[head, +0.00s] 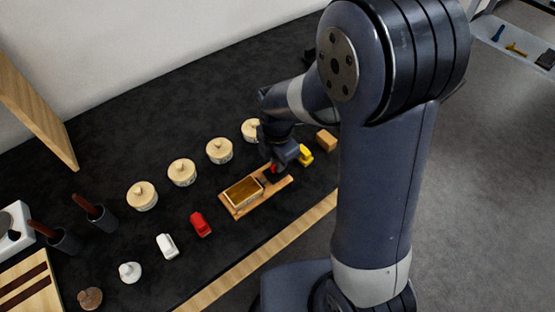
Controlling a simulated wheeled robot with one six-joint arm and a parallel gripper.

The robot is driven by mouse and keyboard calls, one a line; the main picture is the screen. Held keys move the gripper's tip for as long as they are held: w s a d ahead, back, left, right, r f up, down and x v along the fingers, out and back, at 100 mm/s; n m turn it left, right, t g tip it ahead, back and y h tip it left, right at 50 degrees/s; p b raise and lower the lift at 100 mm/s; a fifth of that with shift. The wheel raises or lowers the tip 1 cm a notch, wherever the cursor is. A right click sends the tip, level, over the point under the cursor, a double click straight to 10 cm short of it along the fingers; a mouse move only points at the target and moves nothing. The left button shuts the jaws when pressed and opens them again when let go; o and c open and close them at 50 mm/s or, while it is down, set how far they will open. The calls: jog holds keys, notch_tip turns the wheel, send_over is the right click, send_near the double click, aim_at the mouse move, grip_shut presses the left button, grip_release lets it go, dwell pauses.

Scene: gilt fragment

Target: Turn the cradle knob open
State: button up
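The wooden cradle (232,210) lies on the dark counter in the head view, with a rectangular tray-like box (243,192) with a golden-brown inside on its left part. A small red part, which may be the knob (273,169), shows at the cradle's right part. My gripper (274,171) points down over that right part, right at the red part. The fingers are dark and small here, so I cannot tell whether they are open, shut or touching the knob. The knob's turn position is hidden.
Several round lidded pots (182,172) stand in a row behind the cradle. A yellow toy (305,155) and a wooden block (326,140) stand close right of my gripper.

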grip_shut()
jog(key=shift+m, duration=0.3)
jog(key=m+b, duration=0.1)
jog(key=m, duration=0.2)
jog(key=shift+m, duration=0.4)
jog(key=m, duration=0.4)
jog(key=shift+b, duration=0.3)
jog(key=m, duration=0.5)
jog(key=shift+m+b, duration=0.4)
jog(key=shift+m, duration=1.8)
jog(key=o, duration=0.6)
grip_release()
jog(key=shift+c, duration=0.2)
